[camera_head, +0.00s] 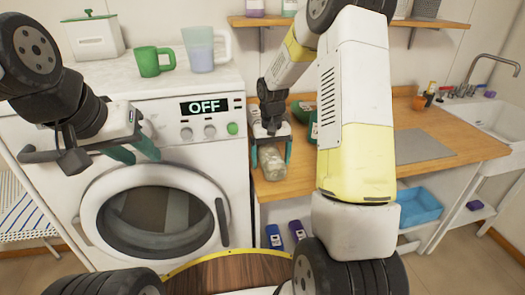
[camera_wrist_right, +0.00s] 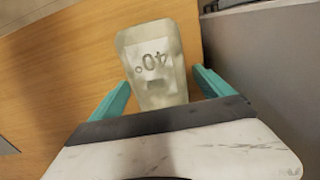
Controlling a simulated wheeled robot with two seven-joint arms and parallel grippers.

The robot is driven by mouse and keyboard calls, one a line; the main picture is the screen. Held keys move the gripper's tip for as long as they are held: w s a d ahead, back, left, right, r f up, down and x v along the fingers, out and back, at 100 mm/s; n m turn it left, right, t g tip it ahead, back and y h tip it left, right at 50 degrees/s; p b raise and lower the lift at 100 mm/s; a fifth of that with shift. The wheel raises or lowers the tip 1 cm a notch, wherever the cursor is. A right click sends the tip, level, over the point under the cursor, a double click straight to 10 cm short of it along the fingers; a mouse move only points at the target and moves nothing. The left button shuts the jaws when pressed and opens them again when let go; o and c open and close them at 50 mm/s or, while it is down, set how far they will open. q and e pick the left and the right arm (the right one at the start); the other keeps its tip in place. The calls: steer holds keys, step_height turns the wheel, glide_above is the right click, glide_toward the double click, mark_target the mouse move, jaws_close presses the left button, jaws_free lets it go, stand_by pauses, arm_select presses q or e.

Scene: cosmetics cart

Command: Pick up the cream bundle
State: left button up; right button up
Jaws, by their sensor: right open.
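The cream bundle (camera_head: 271,162) is a pale cream block on the wooden counter (camera_head: 300,180), beside the washing machine. In the right wrist view the bundle (camera_wrist_right: 156,65) shows an upside-down "40°" mark on its face. My right gripper (camera_head: 271,156) is open, with its teal fingers on either side of the bundle. In the wrist view the right gripper's fingers (camera_wrist_right: 163,84) stand apart, with gaps beside the bundle's near end. Whether either finger touches it I cannot tell. My left gripper (camera_head: 134,150) is open and empty in front of the washing machine.
The washing machine (camera_head: 160,170) stands left of the counter, its display reading OFF and its round door at the front. A sink (camera_head: 492,118) is at the right.

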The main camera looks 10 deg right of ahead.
steer(key=c, duration=1.6)
steer(key=shift+c, duration=0.2)
steer(key=shift+r, duration=0.1)
